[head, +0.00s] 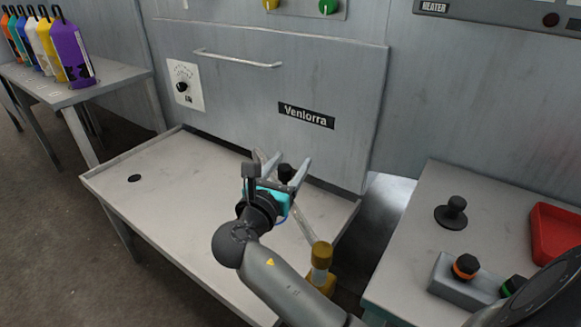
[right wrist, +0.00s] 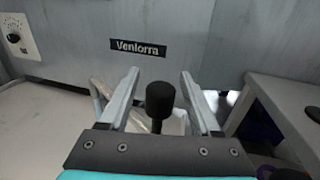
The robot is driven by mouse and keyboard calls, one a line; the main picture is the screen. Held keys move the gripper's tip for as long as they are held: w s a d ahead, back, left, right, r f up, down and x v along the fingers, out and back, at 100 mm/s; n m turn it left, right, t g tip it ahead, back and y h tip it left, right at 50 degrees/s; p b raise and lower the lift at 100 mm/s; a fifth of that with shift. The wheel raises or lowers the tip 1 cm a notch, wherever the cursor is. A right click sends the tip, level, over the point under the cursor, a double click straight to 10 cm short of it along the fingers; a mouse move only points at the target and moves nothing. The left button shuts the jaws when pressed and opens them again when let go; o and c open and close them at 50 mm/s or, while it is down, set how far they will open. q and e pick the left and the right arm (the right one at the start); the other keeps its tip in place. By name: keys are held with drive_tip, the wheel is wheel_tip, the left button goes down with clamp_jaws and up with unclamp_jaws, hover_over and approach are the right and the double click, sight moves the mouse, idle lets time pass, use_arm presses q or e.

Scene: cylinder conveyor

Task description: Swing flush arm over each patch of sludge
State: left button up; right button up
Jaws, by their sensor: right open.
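The flush arm (head: 303,226) is a pale pipe on a brass post (head: 321,257) at the right of the grey tray table (head: 150,205). A black knob (head: 286,172) on a short stem stands near the arm's far part. My right gripper (head: 278,168) is open, with the knob between its fingers; in the right wrist view the knob (right wrist: 160,98) shows clear gaps on both sides. The pipe is partly hidden behind my gripper. My left gripper is out of view.
A grey panel with a Venlorra label (head: 306,115) rises behind the tray. A dark round spot (head: 134,178) marks the tray's left. A side table (head: 405,250) at right holds a black knob (head: 452,213), a red bin (head: 556,238) and a button box (head: 455,283). Bottles (head: 72,54) stand far left.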

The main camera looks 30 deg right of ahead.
drive_tip(key=shift+w+d, duration=0.15)
drive_tip(key=shift+d, duration=0.1)
clamp_jaws()
idle(0.5)
idle(0.9)
